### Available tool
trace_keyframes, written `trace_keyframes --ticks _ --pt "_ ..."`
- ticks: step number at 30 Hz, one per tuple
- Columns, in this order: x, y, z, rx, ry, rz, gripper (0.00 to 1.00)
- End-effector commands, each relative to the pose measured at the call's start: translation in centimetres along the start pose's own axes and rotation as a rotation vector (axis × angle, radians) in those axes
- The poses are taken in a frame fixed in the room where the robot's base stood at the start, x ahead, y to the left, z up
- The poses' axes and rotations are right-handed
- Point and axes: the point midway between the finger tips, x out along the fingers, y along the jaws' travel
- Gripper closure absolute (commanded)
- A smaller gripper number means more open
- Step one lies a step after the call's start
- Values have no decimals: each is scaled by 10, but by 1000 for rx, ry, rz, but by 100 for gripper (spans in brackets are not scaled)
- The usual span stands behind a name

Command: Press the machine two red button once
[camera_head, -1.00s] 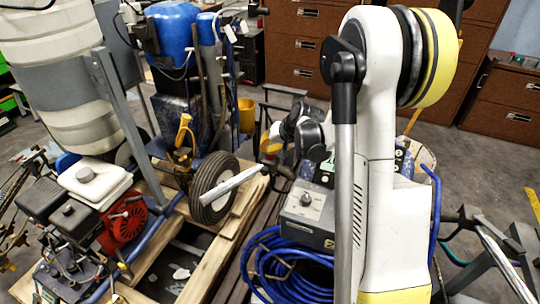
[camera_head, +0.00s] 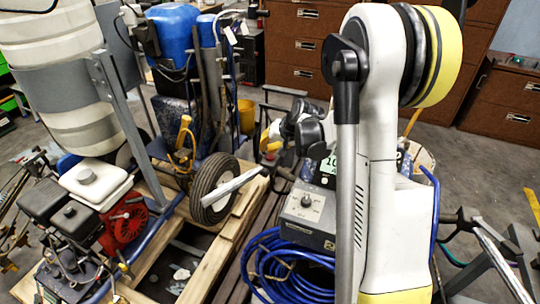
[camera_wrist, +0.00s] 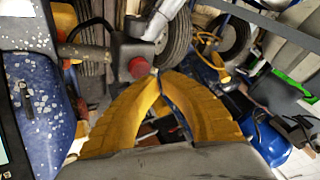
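A round red button (camera_wrist: 138,67) sits on a dark grey box (camera_wrist: 128,50) in the wrist view, upper middle. My gripper (camera_wrist: 156,72) has two yellow fingers that curve together, with their tips meeting just right of and below the button in the picture. Nothing shows between the tips. I cannot tell whether the tips touch the button or how deep the gap is.
A wheeled machine with a black tyre (camera_head: 213,187) and red engine (camera_head: 125,222) stands on a wooden pallet (camera_head: 238,208). A grey box with a knob (camera_head: 308,208) and a blue hose coil (camera_head: 280,262) lie near my arm. A blue tank (camera_head: 172,35) stands behind.

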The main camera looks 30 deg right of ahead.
Motion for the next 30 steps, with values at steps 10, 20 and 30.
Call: trace_keyframes --ticks 10,20,30 --pt "-6 -3 -3 0 0 0 100" --pt "-32 -17 -18 0 0 0 100" --pt "-40 -21 -21 0 0 0 100"
